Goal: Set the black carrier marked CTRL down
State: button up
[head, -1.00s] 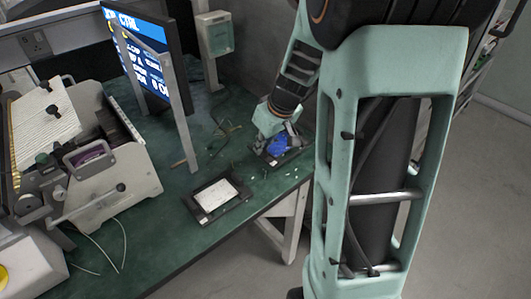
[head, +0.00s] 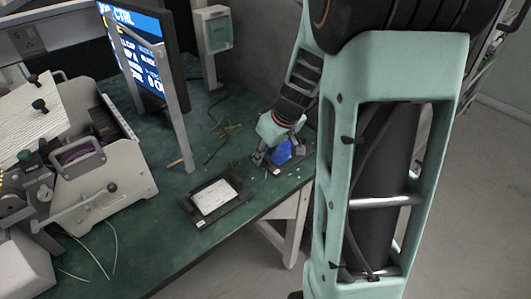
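My gripper (head: 272,157) is low over the far right part of the green bench, at a dark carrier with a blue face (head: 287,151). The gripper and wrist cover part of this carrier. I cannot tell whether the fingers touch it or whether they are shut. A black carrier with a white card (head: 215,198) lies flat on the bench to the left and nearer, apart from the gripper. A small pale label (head: 200,223) is on its near edge, too small to read.
A screen showing CTRL (head: 138,50) stands behind a metal post (head: 178,125). A bulky machine (head: 95,165) fills the left of the bench. Small scraps (head: 228,128) lie near the gripper. The bench's front edge (head: 245,220) runs close by the carriers.

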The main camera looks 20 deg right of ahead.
jog(key=p+v, duration=0.3)
jog(key=v, duration=0.9)
jog(key=shift+r, duration=0.1)
